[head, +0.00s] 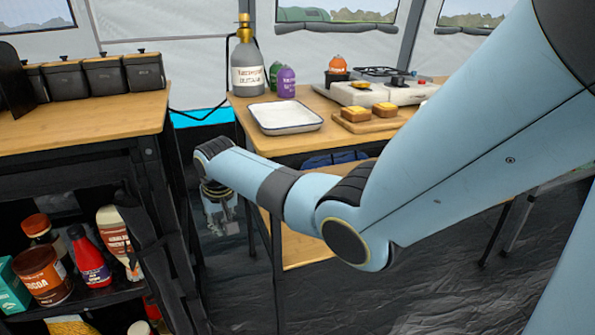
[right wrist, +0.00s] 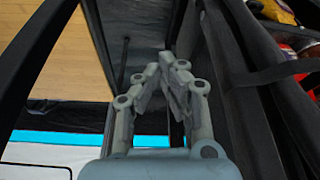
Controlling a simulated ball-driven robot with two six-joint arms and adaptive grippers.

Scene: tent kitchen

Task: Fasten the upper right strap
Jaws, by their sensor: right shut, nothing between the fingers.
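My right gripper (head: 221,222) hangs below my blue forearm, in the gap between the shelf unit and the table. In the right wrist view the right gripper (right wrist: 168,66) is shut with nothing between its fingers. A black strap (right wrist: 275,74) crosses the dark fabric at the right of the wrist view. It lies to the right of the fingers and apart from them. Dark gathered fabric (head: 145,240) hangs at the shelf unit's right front edge in the head view. I cannot make out a buckle or whether the strap is fastened. My left gripper is not in view.
The shelf unit (head: 85,139) stands close left, with bottles and jars, including a red bottle (head: 90,260), inside. The table (head: 300,143) on the right carries a white tray (head: 284,118), a gas cylinder (head: 247,70) and a stove (head: 385,92). Black frame legs flank the narrow gap.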

